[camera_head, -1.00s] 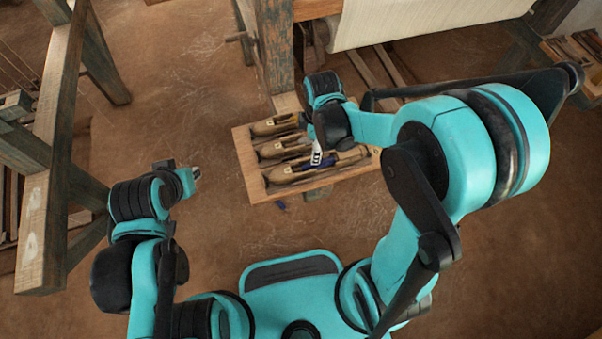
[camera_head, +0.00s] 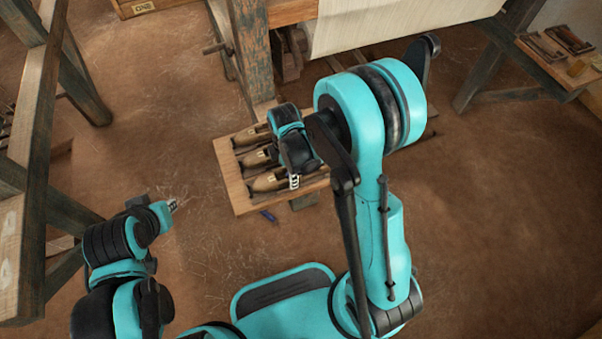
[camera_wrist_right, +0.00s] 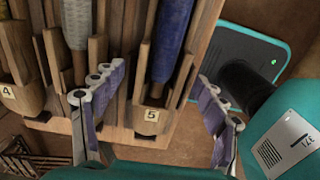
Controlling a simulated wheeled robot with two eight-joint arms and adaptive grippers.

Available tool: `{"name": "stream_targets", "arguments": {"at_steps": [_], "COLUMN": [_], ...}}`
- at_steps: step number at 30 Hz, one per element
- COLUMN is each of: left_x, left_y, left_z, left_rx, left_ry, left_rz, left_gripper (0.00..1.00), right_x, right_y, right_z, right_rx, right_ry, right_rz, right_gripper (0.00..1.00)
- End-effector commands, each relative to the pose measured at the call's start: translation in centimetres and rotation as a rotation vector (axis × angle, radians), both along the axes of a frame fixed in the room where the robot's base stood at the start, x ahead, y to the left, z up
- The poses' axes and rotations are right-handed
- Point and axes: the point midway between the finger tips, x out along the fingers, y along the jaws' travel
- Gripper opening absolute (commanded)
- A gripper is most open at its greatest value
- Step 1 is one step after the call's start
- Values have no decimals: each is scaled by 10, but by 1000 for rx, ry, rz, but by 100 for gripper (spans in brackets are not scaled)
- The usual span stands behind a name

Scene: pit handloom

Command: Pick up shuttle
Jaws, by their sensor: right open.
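Wooden boat-shaped shuttles (camera_head: 265,181) lie side by side in a shallow wooden tray (camera_head: 240,200) in the head view. My right gripper (camera_head: 294,182) is over the tray's near side, beside the nearest shuttle. In the right wrist view, its two fingers (camera_wrist_right: 160,115) are open and apart, on either side of the wooden end marked 5 (camera_wrist_right: 152,115). A blue yarn-wound piece (camera_wrist_right: 170,38) sits in that slot, with nothing gripped. My left gripper (camera_head: 172,204) is away from the tray at the left; its opening is too small to judge.
A loom post (camera_head: 250,50) and pale cloth (camera_head: 395,20) stand behind the tray. A wooden frame (camera_head: 25,220) is at far left. A side bench (camera_head: 545,60) is at upper right. Floor between is clear.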

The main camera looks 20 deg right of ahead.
Motion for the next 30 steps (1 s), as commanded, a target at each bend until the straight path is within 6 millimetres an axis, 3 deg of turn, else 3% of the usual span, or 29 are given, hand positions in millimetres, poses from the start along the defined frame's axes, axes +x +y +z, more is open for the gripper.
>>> {"name": "stream_targets", "arguments": {"at_steps": [3, 9, 11, 22, 30], "left_x": [0, 0, 0, 0, 0], "left_y": [0, 0, 0, 0, 0], "left_z": [2, 2, 1, 4, 18], "left_rx": [0, 0, 0, 0, 0], "left_ry": [0, 0, 0, 0, 0], "left_rz": [0, 0, 0, 0, 0], "left_gripper": [16, 16, 16, 16, 16], "right_x": [0, 0, 0, 0, 0], "right_y": [0, 0, 0, 0, 0], "right_z": [2, 2, 2, 6, 31], "right_rx": [0, 0, 0, 0, 0], "right_ry": [0, 0, 0, 0, 0], "right_rz": [0, 0, 0, 0, 0], "right_gripper": [72, 20, 9, 9, 9]}}
